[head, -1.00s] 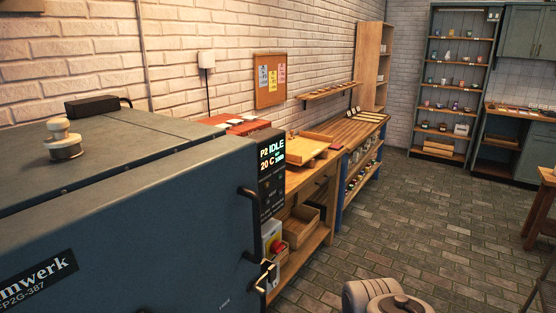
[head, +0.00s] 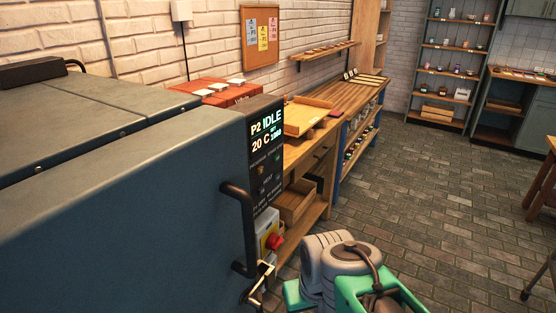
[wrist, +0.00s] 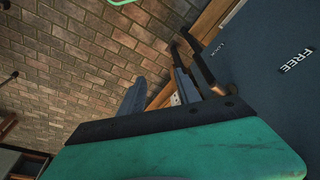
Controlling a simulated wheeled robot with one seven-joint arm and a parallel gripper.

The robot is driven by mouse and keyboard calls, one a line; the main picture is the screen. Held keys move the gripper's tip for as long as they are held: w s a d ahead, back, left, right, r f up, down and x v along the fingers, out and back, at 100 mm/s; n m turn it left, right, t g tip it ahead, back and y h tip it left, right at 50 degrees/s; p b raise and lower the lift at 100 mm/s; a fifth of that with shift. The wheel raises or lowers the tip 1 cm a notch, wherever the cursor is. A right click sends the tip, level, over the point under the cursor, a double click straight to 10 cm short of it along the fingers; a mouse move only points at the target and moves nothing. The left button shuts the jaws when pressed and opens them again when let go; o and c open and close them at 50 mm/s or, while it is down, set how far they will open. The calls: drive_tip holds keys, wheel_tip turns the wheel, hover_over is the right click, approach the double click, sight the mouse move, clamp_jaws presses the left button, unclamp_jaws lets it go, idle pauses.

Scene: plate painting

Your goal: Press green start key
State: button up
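The kiln's control panel (head: 266,150) is on the front right edge of the big blue-grey kiln (head: 130,210). Its display (head: 267,132) reads P2 IDLE and 20 C. Small keys sit below the display; they are too small and dark to tell the green start key for sure. My green and grey arm shows low in the head view, right of the kiln and below the panel; its fingers are hidden there. In the wrist view my gripper (wrist: 158,88) has two grey fingers apart with nothing seen between them. The panel does not show in the wrist view.
A dark door handle (head: 241,225) sticks out left of the panel, with a latch (head: 261,282) below. A box with a red knob (head: 275,241) is under the panel. A wooden bench (head: 345,110) runs along the wall. The brick floor (head: 420,190) at right is clear.

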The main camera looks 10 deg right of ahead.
clamp_jaws()
idle(0.5)
idle(1.3)
